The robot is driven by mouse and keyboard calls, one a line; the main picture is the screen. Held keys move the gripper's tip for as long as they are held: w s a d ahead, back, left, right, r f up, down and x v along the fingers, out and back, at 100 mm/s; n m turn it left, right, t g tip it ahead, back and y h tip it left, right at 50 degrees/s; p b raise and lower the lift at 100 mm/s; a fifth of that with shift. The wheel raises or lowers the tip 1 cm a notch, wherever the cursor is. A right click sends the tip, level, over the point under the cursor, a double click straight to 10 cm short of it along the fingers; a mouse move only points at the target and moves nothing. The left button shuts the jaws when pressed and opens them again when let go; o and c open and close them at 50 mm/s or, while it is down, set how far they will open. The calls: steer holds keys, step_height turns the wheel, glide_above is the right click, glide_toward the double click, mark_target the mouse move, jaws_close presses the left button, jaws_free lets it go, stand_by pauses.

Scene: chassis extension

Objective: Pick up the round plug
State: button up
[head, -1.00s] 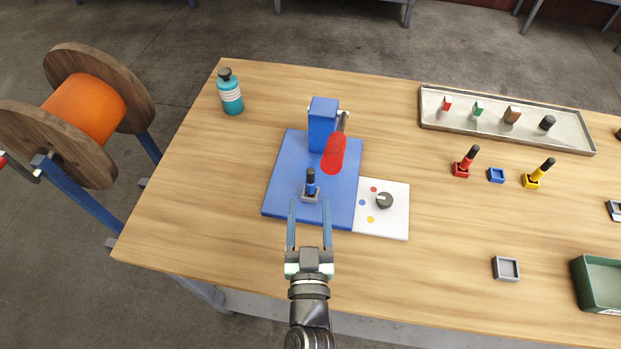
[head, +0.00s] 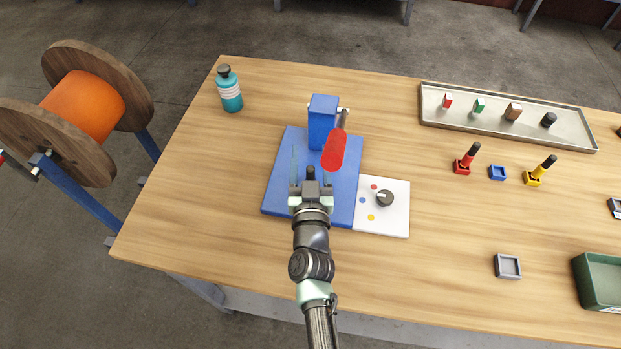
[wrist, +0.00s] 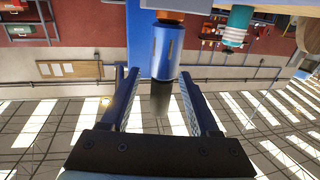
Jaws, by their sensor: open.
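On the blue board (head: 277,190) stands a blue, round-bodied piece with a dark top (head: 310,173), mostly hidden behind my wrist in the head view. My gripper (head: 311,158) is open, with its fingers either side of this piece. In the wrist view the blue cylinder (wrist: 166,52) has its dark end between the two fingers (wrist: 161,100), with gaps visible on both sides. A dark round piece (head: 548,120) also sits at the right end of the metal tray (head: 438,121), far from my gripper.
A blue block (head: 322,120) and a red-handled lever (head: 334,150) rise just beyond my gripper. A white dial panel (head: 390,222) adjoins the board. Red (head: 464,163) and yellow (head: 536,177) dark-topped pieces stand right. A teal bottle (head: 230,92) stands back left.

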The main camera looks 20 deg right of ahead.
jaws_close()
stand_by(0.3)
steer(key=shift+r, duration=0.1)
steer(key=shift+r+p, duration=0.45)
steer(key=shift+p, duration=0.05)
steer(key=r+p+v, duration=0.1)
steer(key=r+v, duration=0.1)
steer(key=v, duration=1.6)
steer(key=shift+r+p, duration=0.25)
steer(key=shift+p, duration=0.15)
steer(key=shift+d, duration=0.1)
